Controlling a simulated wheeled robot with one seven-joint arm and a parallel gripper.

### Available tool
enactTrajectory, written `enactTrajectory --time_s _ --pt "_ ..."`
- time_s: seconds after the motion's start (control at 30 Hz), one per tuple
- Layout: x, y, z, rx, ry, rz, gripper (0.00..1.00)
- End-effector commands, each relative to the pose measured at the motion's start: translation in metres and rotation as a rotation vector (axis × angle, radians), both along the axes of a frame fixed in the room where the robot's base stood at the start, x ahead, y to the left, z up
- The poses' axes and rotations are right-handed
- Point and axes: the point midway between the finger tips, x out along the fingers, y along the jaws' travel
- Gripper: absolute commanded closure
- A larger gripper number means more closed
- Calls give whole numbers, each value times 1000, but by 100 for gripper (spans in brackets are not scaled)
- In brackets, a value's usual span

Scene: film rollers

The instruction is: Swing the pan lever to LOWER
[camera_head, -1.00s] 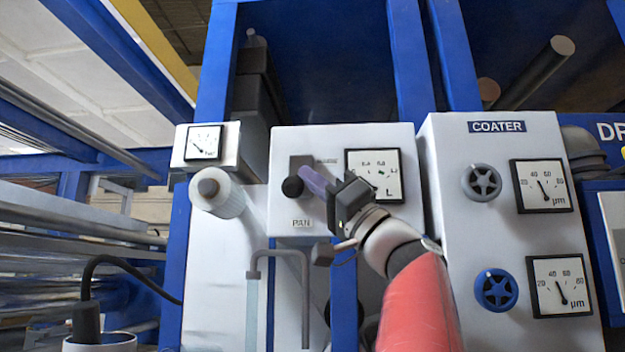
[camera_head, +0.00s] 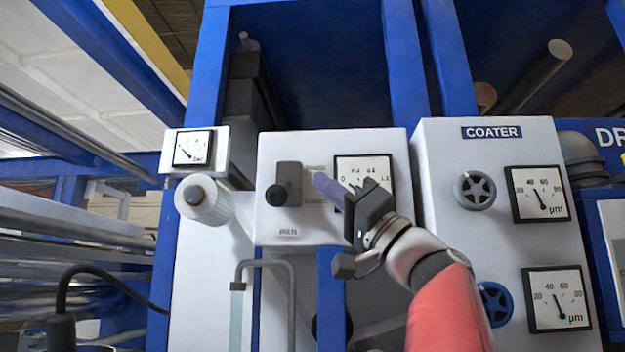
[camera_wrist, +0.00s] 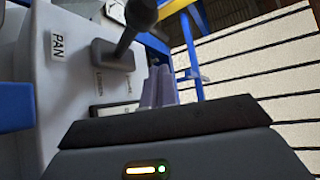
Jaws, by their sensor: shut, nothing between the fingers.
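The pan lever has a dark round knob (camera_head: 276,195) and a dark mounting plate (camera_head: 289,174) on the white pan panel (camera_head: 268,228), above the PAN label (camera_head: 288,232). In the wrist view the lever's knob (camera_wrist: 141,12) and stem stand out from the plate, near the PAN label (camera_wrist: 57,45). My gripper (camera_head: 320,180) is shut and empty, its purple fingers to the right of the lever and apart from the knob. In the wrist view the fingers (camera_wrist: 158,87) also show closed together, beside the plate. The small position lettering is too blurred to read fully.
A dial gauge (camera_head: 363,180) sits just right of the lever, partly behind my gripper. The COATER panel (camera_head: 440,150) with handwheels and gauges stands at the right. A white roller end (camera_head: 196,199) and a bent grey pipe (camera_head: 265,264) are near the left and below.

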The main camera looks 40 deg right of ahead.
Motion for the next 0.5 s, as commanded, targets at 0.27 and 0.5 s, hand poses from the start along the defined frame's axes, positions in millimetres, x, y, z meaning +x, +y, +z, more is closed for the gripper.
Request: enactTrajectory --time_s 0.27,0.5 --pt "-21 -27 -34 0 -1 -4 100" --pt "-26 -32 -40 -1 -3 -3 100"
